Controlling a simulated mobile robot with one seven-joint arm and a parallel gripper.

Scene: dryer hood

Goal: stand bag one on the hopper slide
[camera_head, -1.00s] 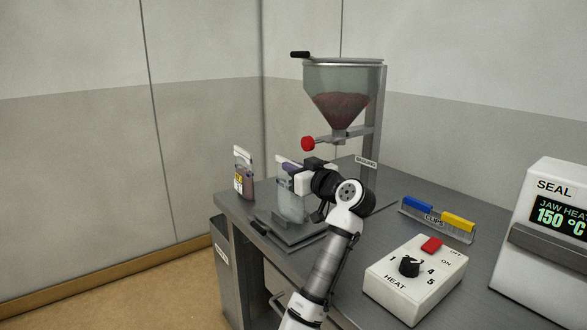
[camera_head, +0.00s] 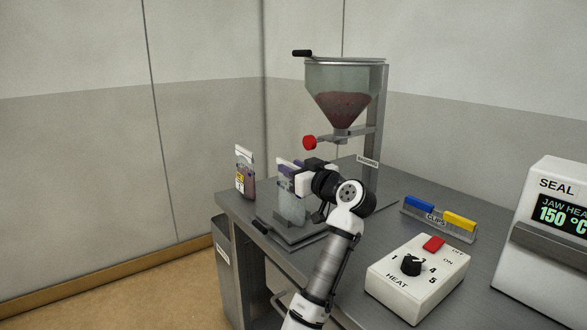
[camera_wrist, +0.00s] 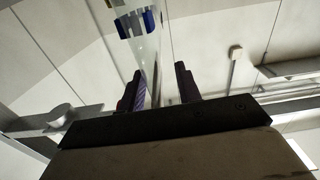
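A clear, empty-looking bag (camera_head: 291,207) with a pale top stands upright on the grey metal slide plate (camera_head: 291,239) at the bench's left front corner. My gripper (camera_head: 290,166) is at the bag's top, with its purple fingers on either side. In the wrist view my gripper (camera_wrist: 159,88) has its fingers apart, with a gap to the right finger. The clear bag with a blue mark (camera_wrist: 138,24) runs up between them, near the left finger. The hopper (camera_head: 342,92), holding dark red-brown material, stands behind and to the right. My arm hides part of the slide.
A filled, labelled bag (camera_head: 245,172) stands left of the slide. A red knob (camera_head: 310,142) sits below the hopper. To the right are a clip rack (camera_head: 437,221), a heat control box (camera_head: 415,269) and the seal machine (camera_head: 550,228). A black handle (camera_head: 259,228) is at the slide's front left.

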